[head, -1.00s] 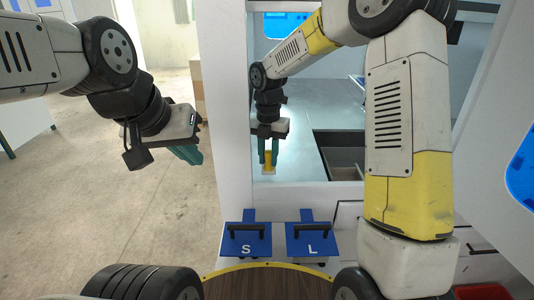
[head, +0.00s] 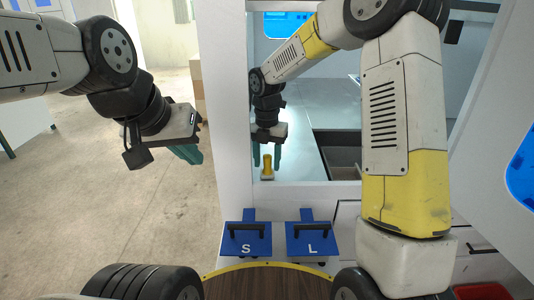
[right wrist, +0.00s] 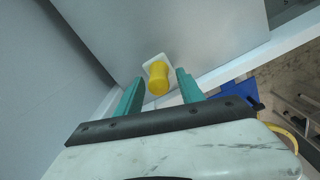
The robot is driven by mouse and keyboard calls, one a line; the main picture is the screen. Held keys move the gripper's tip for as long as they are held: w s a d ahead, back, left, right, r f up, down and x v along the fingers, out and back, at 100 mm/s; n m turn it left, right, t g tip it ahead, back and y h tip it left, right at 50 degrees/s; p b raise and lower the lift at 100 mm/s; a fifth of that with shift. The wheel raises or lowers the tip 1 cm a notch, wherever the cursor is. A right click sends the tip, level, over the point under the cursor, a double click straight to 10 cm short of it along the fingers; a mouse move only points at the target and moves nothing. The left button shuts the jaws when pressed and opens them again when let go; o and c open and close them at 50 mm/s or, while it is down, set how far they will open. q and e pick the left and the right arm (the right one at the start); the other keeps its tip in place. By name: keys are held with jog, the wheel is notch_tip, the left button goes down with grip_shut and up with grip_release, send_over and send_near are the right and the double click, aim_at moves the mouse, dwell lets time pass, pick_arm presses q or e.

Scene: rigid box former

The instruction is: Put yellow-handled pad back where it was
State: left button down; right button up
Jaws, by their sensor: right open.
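The yellow-handled pad (head: 267,167) stands upright on the grey surface inside the machine opening, near its front left corner. In the right wrist view its yellow handle (right wrist: 158,83) and pale base show between and just beyond the fingers. My right gripper (head: 267,158) is open, with a teal finger on each side of the handle and apart from it; it also shows in the right wrist view (right wrist: 160,94). My left gripper (head: 188,155) hangs over the floor at the left, away from the pad; its fingers overlap in the picture, so their gap is hidden.
The white frame's left post (head: 228,100) and front sill stand close to the pad. Two blue plates with black handles, marked S (head: 246,248) and L (head: 312,249), sit below the opening. A dark recess (head: 342,150) lies right of the grey surface.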

aim_at(267, 156)
notch_tip(267, 156, up, 11)
jog(key=shift+r, duration=0.2)
jog(key=s+d+r+m+t, duration=0.2)
jog(key=s+d+r+m, duration=0.3)
jog(key=m, duration=0.3)
jog(key=s+d+r+m+t, duration=0.1)
jog(key=s+d+r+m, duration=0.1)
jog(key=s+d+m, duration=0.45)
jog(key=s+d+f+m+t+y, duration=0.1)
jog(key=s+d+m+t+y, duration=0.1)
jog(key=s+m, duration=0.9)
jog(key=m+t, duration=0.1)
jog(key=m, duration=0.5)
jog(key=shift+s+d+f, duration=0.15)
jog(key=shift+d, duration=0.25)
